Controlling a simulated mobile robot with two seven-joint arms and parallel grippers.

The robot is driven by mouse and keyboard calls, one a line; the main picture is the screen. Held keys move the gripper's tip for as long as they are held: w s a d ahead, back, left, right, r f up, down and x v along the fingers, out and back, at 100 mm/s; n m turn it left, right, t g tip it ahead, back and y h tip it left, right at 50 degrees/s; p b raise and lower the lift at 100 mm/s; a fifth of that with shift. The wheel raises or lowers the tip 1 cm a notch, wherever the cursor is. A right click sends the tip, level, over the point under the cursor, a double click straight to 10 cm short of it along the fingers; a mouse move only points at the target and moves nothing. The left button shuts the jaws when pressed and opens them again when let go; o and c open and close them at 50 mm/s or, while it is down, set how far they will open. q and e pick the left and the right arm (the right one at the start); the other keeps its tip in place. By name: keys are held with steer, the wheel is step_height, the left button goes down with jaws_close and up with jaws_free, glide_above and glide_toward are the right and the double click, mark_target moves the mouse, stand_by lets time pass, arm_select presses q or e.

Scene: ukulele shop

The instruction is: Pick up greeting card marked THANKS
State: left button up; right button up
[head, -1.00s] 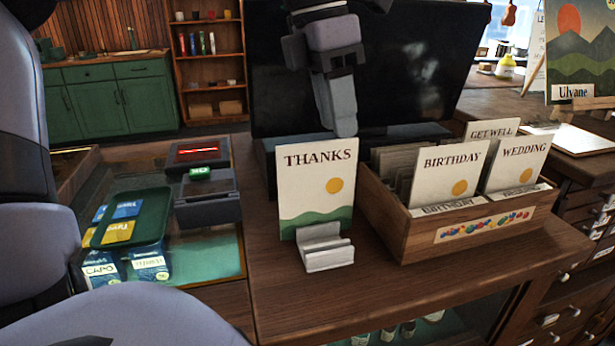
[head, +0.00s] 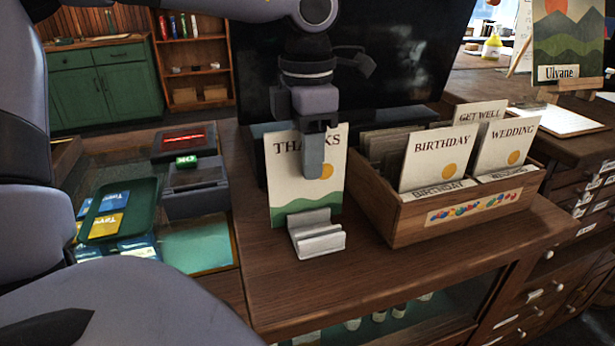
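The THANKS greeting card (head: 290,195) is a white card with a yellow dot and a green hill. My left gripper (head: 313,165) comes down from above at the card's top edge. One finger overlaps the card's front and covers the middle of the word. The other finger does not show, so I cannot tell whether it is behind the card or how wide the gap is. My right gripper is not in view.
A wooden box (head: 400,225) of cards, with BIRTHDAY (head: 437,158), WEDDING and GET WELL fronts, stands close to the right. A dark screen (head: 400,60) rises behind. A card terminal (head: 195,188) and green tray (head: 118,212) lie left. The counter front is clear.

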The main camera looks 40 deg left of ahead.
arm_select(q)
jaws_close()
steer(key=shift+r, duration=0.1)
